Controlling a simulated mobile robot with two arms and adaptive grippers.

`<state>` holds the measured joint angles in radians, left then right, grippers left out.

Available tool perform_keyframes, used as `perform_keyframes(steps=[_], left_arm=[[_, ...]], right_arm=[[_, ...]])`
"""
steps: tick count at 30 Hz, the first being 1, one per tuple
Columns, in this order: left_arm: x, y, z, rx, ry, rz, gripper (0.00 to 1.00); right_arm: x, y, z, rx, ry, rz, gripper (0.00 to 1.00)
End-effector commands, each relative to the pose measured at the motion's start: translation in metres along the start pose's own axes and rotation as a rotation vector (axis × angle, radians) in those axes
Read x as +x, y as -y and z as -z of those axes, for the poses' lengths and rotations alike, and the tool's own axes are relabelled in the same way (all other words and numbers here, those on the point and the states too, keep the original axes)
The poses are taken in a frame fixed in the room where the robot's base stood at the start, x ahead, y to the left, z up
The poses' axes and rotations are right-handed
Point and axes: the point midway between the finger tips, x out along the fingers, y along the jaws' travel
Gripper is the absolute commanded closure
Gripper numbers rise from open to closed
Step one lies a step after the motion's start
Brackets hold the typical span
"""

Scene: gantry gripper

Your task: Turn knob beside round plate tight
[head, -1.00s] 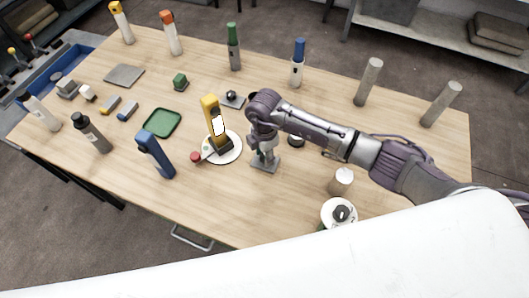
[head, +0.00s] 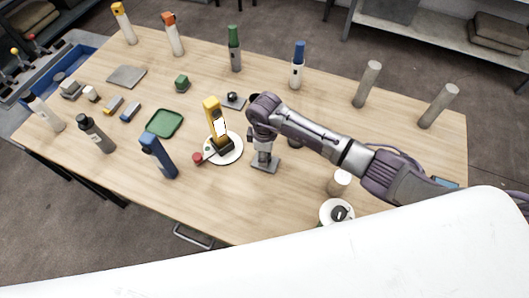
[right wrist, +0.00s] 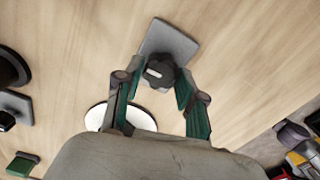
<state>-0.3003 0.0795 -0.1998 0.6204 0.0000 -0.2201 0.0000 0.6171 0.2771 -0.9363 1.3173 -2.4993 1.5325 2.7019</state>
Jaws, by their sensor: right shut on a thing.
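The knob (right wrist: 158,72) is dark and ridged, on a grey square base (right wrist: 174,45). My right gripper (right wrist: 159,75) has its green-lined fingers on either side of the knob and is shut on it. In the head view the grey base (head: 265,167) shows under my right gripper (head: 264,152), which mostly hides the knob. The round white plate (head: 235,155) lies just left of the base and carries a yellow upright tool (head: 213,112). The plate's edge also shows in the right wrist view (right wrist: 98,117). My left gripper is not in view.
A second grey base with a dark knob (head: 234,99) sits behind. A red-ended piece (head: 198,158) is by the plate's left. A blue-topped tool (head: 158,153), a green tray (head: 164,124) and several upright cylinders stand around. A white disc (head: 337,211) is at the front right.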

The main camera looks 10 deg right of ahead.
Motion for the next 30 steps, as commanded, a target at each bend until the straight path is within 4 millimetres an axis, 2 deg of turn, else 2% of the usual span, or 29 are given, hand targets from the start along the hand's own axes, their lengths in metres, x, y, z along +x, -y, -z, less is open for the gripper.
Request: perform_keyframes(steps=[17,18,21,22,30], left_arm=[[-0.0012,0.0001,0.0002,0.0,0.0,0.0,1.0],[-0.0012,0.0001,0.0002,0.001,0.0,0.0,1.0],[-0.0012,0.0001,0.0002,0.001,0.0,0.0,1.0],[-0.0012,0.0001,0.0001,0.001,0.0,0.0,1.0],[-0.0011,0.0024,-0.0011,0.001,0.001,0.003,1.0]], right_arm=[[-0.0015,-0.0017,0.0005,0.033,-0.002,-0.004,0.95],[-0.0015,-0.0017,0.0005,0.033,-0.002,-0.004,0.56],[-0.0013,-0.0014,0.0004,0.032,-0.002,-0.003,0.39],[-0.0011,-0.0013,0.0004,0.032,-0.002,-0.003,0.36],[-0.0008,-0.0006,0.0001,0.031,-0.001,-0.001,0.36]])
